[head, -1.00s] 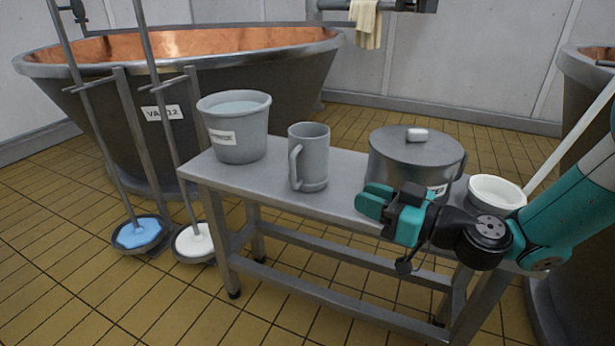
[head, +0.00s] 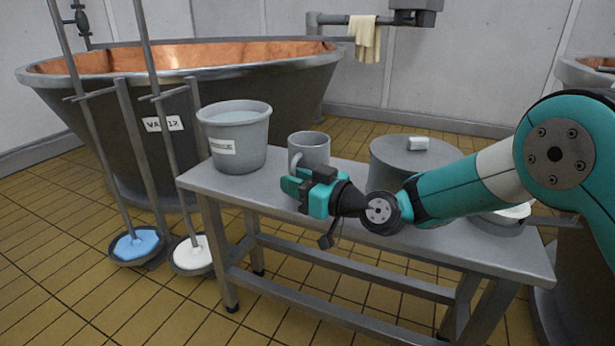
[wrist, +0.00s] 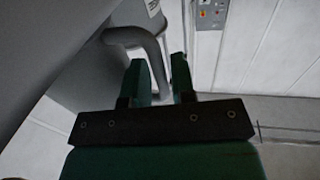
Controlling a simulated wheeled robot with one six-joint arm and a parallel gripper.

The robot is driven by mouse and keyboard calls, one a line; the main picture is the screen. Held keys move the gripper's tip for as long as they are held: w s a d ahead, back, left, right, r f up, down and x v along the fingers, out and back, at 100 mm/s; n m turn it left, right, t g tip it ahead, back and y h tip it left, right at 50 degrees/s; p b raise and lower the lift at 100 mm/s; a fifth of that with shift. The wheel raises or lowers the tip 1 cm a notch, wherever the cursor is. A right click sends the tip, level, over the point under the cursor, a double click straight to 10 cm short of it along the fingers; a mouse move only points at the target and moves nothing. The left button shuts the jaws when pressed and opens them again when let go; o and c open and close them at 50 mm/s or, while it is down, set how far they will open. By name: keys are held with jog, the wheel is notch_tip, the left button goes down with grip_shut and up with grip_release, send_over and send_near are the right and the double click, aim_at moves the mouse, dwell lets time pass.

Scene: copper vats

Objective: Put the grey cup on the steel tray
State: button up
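The grey cup (head: 312,147) is a tall mug standing upright on the metal table, its handle toward the front left. My gripper (head: 288,187) is in front of the cup and hides its lower part in the head view. In the wrist view the cup's handle (wrist: 152,45) runs down to the gap between my two green fingertips (wrist: 160,68). The fingers are apart. I cannot tell whether they touch the handle. I cannot make out a steel tray in either view.
A grey bucket (head: 236,145) with liquid stands left of the cup on the table (head: 450,246). A copper vat (head: 290,90) and two upright poles are at the left.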

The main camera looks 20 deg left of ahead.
jog(key=shift+w+a, duration=0.15)
jog(key=shift+a, duration=0.25)
grip_shut()
